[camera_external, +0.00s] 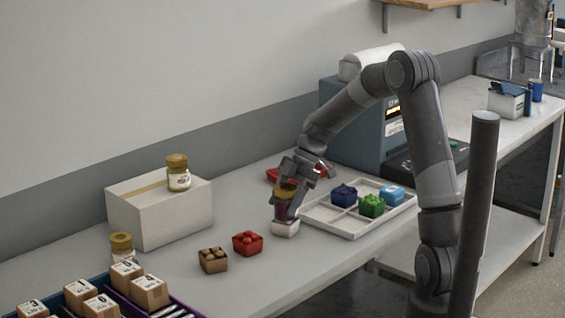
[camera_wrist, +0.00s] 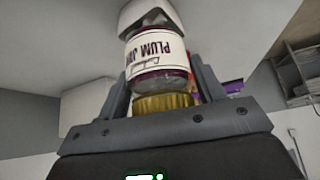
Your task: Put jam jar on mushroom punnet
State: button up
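My gripper (camera_external: 290,187) points down over the table with the jam jar (camera_external: 283,209) between its fingers. In the wrist view the jar (camera_wrist: 158,55) has a white label reading "PLUM JAM", dark contents and a gold lid. The gripper fingers (camera_wrist: 165,88) lie close against both sides near the lid. A small white punnet (camera_external: 285,229) is directly under the jar. Its rim also shows past the jar's base in the wrist view (camera_wrist: 140,10). The punnet's contents are hidden. The jar's base is at or just above it; I cannot tell if they touch.
A brown punnet (camera_external: 213,261) and a red punnet (camera_external: 247,244) stand to the left. A white divided tray (camera_external: 345,222) with blue and green punnets is to the right. A carton (camera_external: 160,218) bears another jar (camera_external: 178,174); a third jar (camera_external: 122,246) stands beside it. A crate of boxes is front left.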

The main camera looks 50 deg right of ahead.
jog(key=o, duration=0.3)
jog(key=shift+o, duration=0.2)
jog(key=v, duration=1.2)
jog(key=s+a+r+m+t+h, duration=0.1)
jog(key=s+a+r+m+h, duration=0.2)
jog(key=s, duration=0.4)
jog(key=s+a+r+m+h, duration=0.1)
jog(key=s+a+r+m, duration=0.2)
jog(key=s+a+m, duration=0.25)
jog(key=s+a+f+m+t+h, duration=0.1)
jog(key=s+m, duration=0.6)
jog(key=s, duration=0.7)
jog(key=shift+s+a+f+t+h, duration=0.15)
jog(key=shift+a+f+t+h, duration=0.2)
jog(key=shift+a+t+h, duration=0.65)
jog(key=shift+d+m+y, duration=0.1)
jog(key=shift+m+y, duration=0.15)
jog(key=shift+y, duration=0.05)
